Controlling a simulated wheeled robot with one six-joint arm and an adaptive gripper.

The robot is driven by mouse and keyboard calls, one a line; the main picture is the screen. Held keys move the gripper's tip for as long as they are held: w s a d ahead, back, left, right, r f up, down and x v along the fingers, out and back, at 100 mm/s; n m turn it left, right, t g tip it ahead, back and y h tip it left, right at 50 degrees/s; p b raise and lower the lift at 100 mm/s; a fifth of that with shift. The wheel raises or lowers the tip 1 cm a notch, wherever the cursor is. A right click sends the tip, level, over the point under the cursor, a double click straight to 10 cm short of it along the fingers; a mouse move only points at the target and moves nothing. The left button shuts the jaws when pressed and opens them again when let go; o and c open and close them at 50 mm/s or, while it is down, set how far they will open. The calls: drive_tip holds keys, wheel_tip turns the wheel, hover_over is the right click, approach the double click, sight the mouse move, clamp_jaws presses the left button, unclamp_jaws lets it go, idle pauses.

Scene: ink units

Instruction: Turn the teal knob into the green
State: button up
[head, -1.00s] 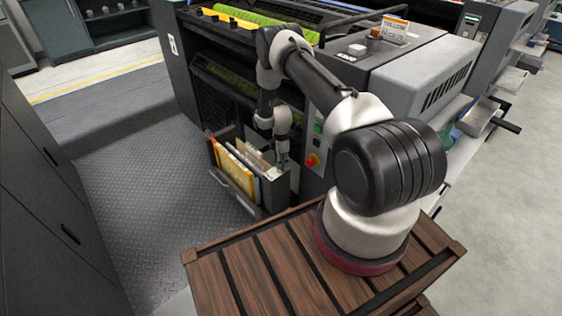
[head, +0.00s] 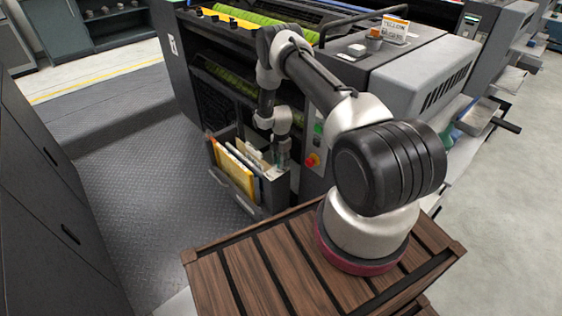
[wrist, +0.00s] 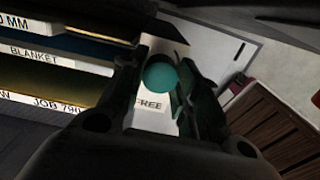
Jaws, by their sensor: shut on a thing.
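The teal knob (wrist: 160,74) shows as a round teal face in the wrist view, between the two dark fingers of my gripper (wrist: 163,62). My gripper is shut on it. A white plate marked "FREE" (wrist: 149,106) lies just below the knob in the picture, partly covered by the fingers. No green zone can be made out around the knob. In the head view my gripper (head: 282,156) reaches down at the right end of an open drawer (head: 272,203), and the knob is hidden there.
The drawer holds upright sheets (head: 235,172) with labels such as "BLANKET" (wrist: 35,54), left of my gripper. The dark press (head: 205,95) rises behind. A panel with a red button (head: 313,160) is close on the right. A slatted wooden crate (head: 260,265) stands in front.

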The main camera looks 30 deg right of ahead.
drive_tip(key=o, duration=1.1)
drive_tip(key=shift+c, duration=0.2)
wheel_tip(320, 180, up, 12)
